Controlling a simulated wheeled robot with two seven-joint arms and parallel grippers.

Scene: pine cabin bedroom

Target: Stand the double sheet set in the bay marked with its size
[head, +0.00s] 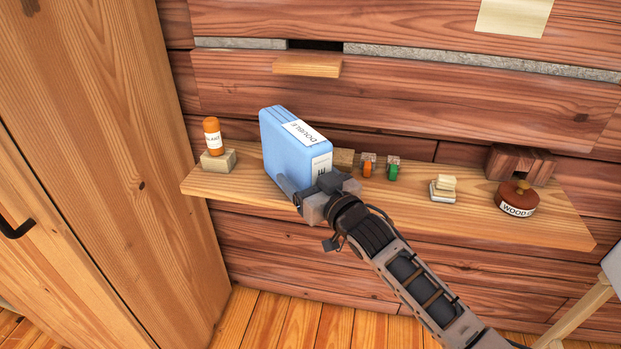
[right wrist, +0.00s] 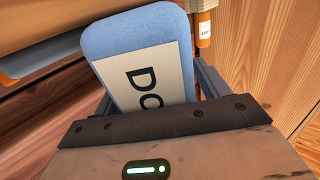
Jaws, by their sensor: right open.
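The double sheet set (head: 283,147) is a light blue, rounded block with a white label reading DOUBLE. It stands upright at the left part of a wooden wall shelf (head: 460,215); its lower edge is partly hidden by my gripper. My right gripper (head: 312,192) is open at its near side. In the right wrist view the set (right wrist: 130,45) lies between the two fingers (right wrist: 155,90), its label facing the camera. I cannot tell whether the fingers touch it. No bay marked with a size can be made out. My left gripper is not in view.
An orange bottle (head: 212,135) on a pale block (head: 217,160) stands left of the set. Small orange (head: 367,168) and green (head: 392,170) items, a pale stacked block (head: 443,188) and a round WOOD tin (head: 517,198) sit to the right. A tall wooden cabinet (head: 100,130) is at left.

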